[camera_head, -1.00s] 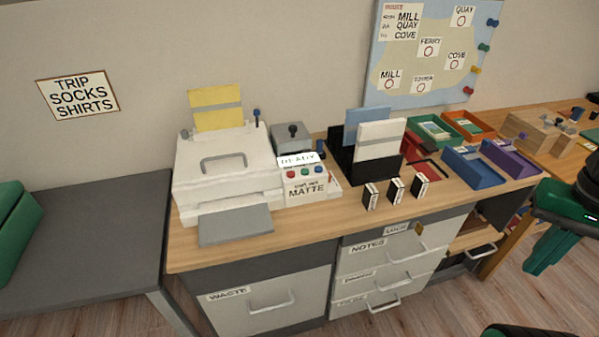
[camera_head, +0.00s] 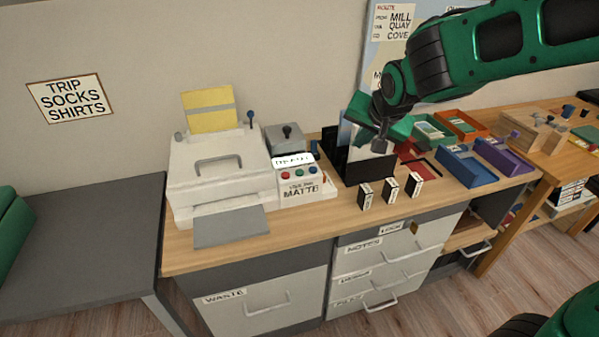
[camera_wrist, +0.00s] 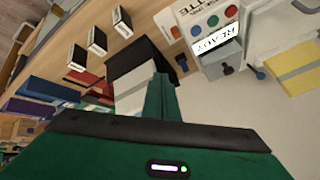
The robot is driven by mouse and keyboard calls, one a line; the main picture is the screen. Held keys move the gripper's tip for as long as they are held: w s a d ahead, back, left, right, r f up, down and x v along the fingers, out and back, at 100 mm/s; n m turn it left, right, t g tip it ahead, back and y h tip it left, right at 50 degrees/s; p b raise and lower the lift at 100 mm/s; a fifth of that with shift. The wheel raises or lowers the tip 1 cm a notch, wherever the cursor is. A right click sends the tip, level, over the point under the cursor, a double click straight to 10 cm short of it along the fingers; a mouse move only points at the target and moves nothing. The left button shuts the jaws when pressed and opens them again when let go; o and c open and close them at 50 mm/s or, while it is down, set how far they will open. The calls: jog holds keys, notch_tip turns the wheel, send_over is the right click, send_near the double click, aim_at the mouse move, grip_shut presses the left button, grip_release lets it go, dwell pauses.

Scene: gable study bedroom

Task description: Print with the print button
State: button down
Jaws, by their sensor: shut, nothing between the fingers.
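A white printer (camera_head: 217,170) stands on the wooden desk, with yellow paper (camera_head: 210,111) upright at its back and a grey tray in front. To its right is a control panel (camera_head: 305,188) marked MATTE, with a small display and red, green and blue buttons. In the wrist view the panel's buttons (camera_wrist: 213,20) show at the top, and the display (camera_wrist: 217,40) reads READY. No print label on a button is legible. My gripper (camera_head: 380,146) is shut and empty, above the black paper holder right of the panel. It also shows in the wrist view (camera_wrist: 160,92).
A black holder with white sheets (camera_head: 366,168) stands right of the panel, with several small black-and-white boxes (camera_head: 390,188) before it. Coloured trays (camera_head: 466,166) lie further right. A grey lever box (camera_head: 285,139) sits behind the panel. The grey table (camera_head: 80,240) at left is mostly clear.

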aim_at(300, 173)
jog(key=w+a+t+y, duration=0.1)
jog(key=w+a+y, duration=0.1)
jog(key=a, duration=1.2)
jog(key=shift+w+r+y, duration=0.2)
jog(key=shift+r+y, duration=0.1)
jog(key=shift+r, duration=0.05)
jog(key=shift+a, duration=0.1)
jog(key=shift+f, duration=4.45)
jog(key=shift+f, duration=0.1)
jog(key=shift+f, duration=0.25)
